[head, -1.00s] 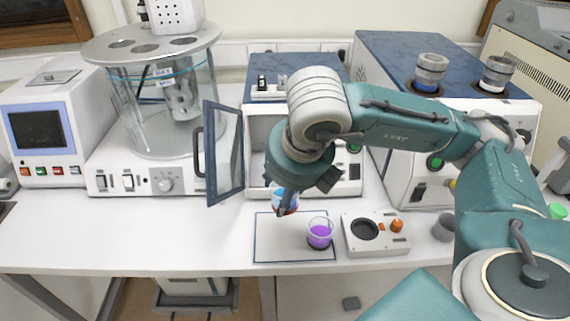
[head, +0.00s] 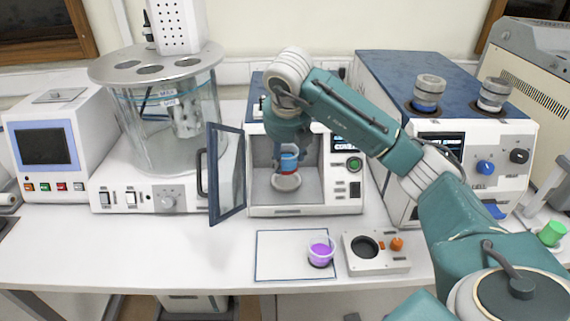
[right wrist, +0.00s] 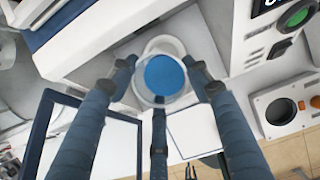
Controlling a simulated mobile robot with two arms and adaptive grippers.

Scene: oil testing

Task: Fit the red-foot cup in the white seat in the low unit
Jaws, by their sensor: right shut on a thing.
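The red-foot cup (head: 289,162), holding blue liquid, is upright inside the open front of the low unit (head: 256,207). Its red foot shows just above the white seat (head: 285,183), a round ring on the unit's floor; I cannot tell whether they touch. My right gripper (head: 288,155) is shut on the cup from above. In the right wrist view the cup (right wrist: 161,76) lies between the fingers (right wrist: 160,68), and part of the white seat (right wrist: 165,45) shows beyond its rim. My left gripper is not in view.
The unit's door (head: 228,175) stands open to the left. A cup of purple liquid (head: 321,250) is on the blue-edged mat (head: 275,265), beside a small box with a dark round well (head: 390,264). The bench front left is clear.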

